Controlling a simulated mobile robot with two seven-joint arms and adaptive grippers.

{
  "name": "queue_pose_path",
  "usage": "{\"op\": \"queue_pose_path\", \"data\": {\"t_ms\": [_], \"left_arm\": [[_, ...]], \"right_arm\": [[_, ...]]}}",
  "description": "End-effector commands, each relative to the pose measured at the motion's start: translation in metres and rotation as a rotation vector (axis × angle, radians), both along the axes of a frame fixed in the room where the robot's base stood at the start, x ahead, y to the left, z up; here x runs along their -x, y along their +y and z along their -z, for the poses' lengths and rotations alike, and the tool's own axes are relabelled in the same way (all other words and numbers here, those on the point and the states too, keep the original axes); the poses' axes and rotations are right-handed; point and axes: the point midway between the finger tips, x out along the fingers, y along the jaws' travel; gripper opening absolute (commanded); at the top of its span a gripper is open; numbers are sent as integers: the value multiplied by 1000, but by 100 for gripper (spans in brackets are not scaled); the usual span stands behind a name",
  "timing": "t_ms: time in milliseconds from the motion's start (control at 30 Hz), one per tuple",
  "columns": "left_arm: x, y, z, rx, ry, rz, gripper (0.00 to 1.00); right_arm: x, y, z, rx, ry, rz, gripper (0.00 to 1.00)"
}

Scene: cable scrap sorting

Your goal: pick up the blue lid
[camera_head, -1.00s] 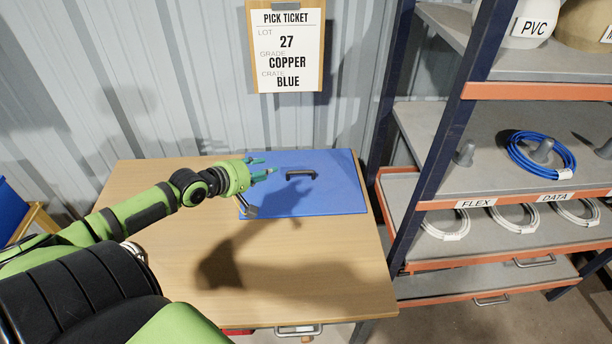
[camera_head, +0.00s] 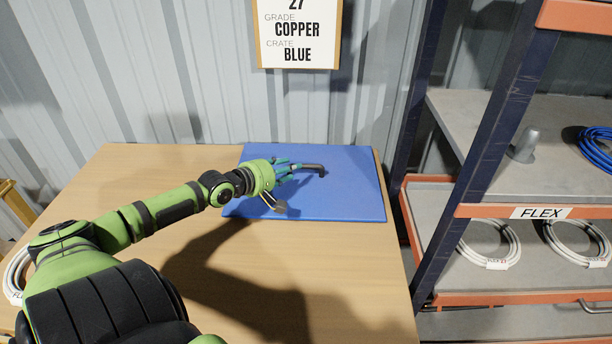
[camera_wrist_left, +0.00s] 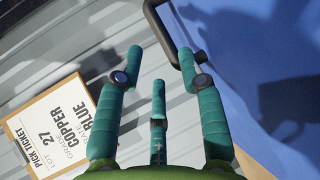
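The blue lid (camera_head: 350,190) lies flat at the back of the wooden table. It has a dark bar handle (camera_head: 314,168) on top, which also shows in the left wrist view (camera_wrist_left: 155,22). My left gripper (camera_head: 289,172) is over the lid at the handle's left end. In the left wrist view its teal fingers (camera_wrist_left: 158,75) are spread, with the handle just beyond and beside the right fingertip. They are not closed around it; I cannot tell whether they touch it. My right gripper is not in view.
The wooden table (camera_head: 345,270) is clear in front of the lid. A metal rack with an orange-edged shelf (camera_head: 425,178) stands close on the right. A corrugated wall with a pick ticket (camera_head: 298,30) is behind. A white cable coil (camera_head: 14,280) shows at the far left.

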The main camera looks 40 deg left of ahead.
Motion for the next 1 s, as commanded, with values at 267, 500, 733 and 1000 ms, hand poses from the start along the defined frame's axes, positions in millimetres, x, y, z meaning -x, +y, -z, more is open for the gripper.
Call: {"op": "queue_pose_path", "data": {"t_ms": [267,500,733,1000], "left_arm": [[-13,-1,3,-1,-1,0,39],[-38,-4,12,-1,-2,-1,39],[-54,-4,18,-1,0,-1,39],[-55,-4,19,-1,2,0,39]], "right_arm": [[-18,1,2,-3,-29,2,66],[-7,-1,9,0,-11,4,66],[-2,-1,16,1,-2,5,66],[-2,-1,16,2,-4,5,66]]}}
